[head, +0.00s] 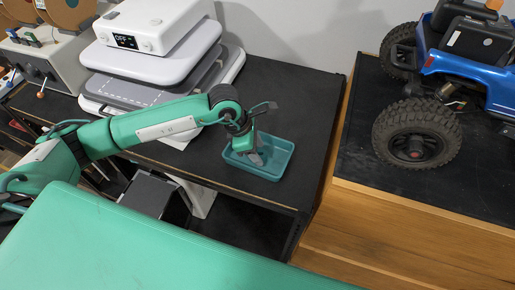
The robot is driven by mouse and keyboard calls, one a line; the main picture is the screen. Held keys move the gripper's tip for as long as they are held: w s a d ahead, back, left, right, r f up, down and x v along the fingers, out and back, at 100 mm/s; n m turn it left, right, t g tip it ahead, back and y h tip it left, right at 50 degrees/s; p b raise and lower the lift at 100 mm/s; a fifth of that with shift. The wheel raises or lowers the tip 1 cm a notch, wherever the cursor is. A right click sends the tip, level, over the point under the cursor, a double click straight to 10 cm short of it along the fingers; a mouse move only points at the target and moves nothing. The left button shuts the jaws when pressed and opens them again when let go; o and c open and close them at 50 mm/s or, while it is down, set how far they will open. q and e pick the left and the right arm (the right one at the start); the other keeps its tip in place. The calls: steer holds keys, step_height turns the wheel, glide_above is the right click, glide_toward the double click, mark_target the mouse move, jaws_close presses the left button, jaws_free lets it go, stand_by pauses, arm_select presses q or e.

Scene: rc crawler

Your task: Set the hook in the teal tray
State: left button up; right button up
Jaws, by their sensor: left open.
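The teal tray (278,168) is a small shallow rectangular tray on the black bench top, near its front edge. My left gripper (257,156) points down into the tray from above, at the tray's left half. Its grey fingers are open, and their tips are at or just above the tray floor. I cannot make out the hook; it may be hidden by the fingers or too small to tell. The right part of the tray floor looks bare. My right gripper is not in view.
A white device with an "OFF" display (150,25) sits on stacked grey and white slabs behind my left forearm. A blue crawler truck (460,70) stands on a black-topped wooden cabinet at right. The bench is clear right of the tray.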

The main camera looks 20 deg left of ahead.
arm_select(q)
steer(key=b+v, duration=0.3)
steer(key=v, duration=0.8)
steer(key=shift+a+r+b, duration=0.2)
steer(key=shift+r+b, duration=0.1)
steer(key=shift+r, duration=0.05)
